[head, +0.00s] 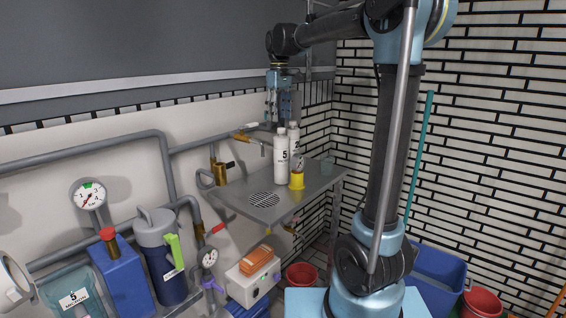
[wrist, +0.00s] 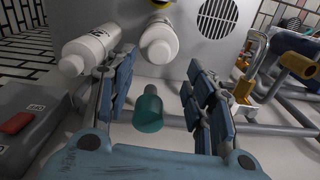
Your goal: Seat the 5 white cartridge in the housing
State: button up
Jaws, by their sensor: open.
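A white cartridge (head: 281,158) labelled 5 stands upright on the grey metal shelf. A second white cartridge (head: 294,134), marked 2, stands just behind and to its right. In the wrist view two white cartridges show beyond the fingers: one on the left (wrist: 90,48) and one in the middle (wrist: 158,42). The middle one, nearer the grille, looks like the 5. My gripper (head: 279,114) is above and behind the cartridges, open and empty; its spread fingers also show in the wrist view (wrist: 161,62). A dark blue canister (head: 165,260) with a grey top stands at left; whether it is the housing is unclear.
The shelf (head: 230,196) has a round grille and a yellow cup (head: 297,180). A teal glass vessel (wrist: 150,110) shows between my fingers in the wrist view, seemingly farther off. Pipes and brass valves run along the wall. An orange-topped box (head: 253,280) stands below.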

aim_at(281, 129)
jog(key=shift+d+f, duration=0.15)
jog(key=shift+f, duration=1.5)
jog(key=shift+d+f, duration=0.1)
jog(key=shift+f, duration=1.55)
grip_shut()
